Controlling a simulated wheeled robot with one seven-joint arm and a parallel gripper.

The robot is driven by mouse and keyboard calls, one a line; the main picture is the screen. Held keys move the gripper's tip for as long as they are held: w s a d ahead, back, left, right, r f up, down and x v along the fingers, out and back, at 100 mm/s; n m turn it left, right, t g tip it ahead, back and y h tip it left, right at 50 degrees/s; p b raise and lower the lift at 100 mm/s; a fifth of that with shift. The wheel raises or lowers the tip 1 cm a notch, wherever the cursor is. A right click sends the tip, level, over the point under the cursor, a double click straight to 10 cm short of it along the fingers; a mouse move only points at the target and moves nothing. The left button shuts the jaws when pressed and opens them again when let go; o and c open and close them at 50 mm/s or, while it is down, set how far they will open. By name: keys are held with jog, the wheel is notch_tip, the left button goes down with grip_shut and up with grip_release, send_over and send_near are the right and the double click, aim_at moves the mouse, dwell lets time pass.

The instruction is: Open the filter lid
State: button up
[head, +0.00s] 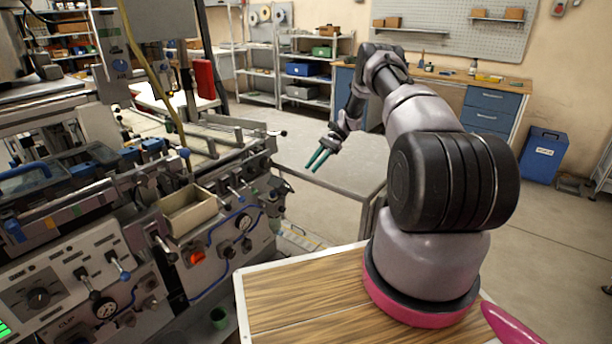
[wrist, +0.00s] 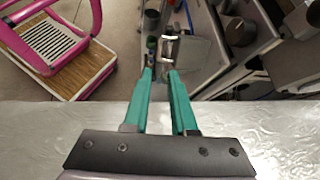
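My gripper (head: 318,160) has two teal fingers and hangs in the air to the right of the grey machine's front. In the wrist view its fingertips (wrist: 161,74) are apart with nothing held between them. Beyond the tips, a small pale bracket or handle (wrist: 170,36) shows beside a flat grey panel (wrist: 198,55); I cannot tell whether either belongs to the filter lid. No part is clearly recognisable as the filter lid in the head view.
The grey machine (head: 205,238) fills the left with knobs, levers and an open beige bin (head: 190,212). A workbench (head: 490,104) and metal shelves (head: 300,84) stand behind. A blue waste bin (head: 543,155) is at right.

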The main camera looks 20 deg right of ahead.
jog(key=shift+w+d+r, duration=0.15)
jog(key=shift+d+r, duration=0.2)
jog(key=shift+d, duration=0.1)
jog(key=shift+c, duration=0.3)
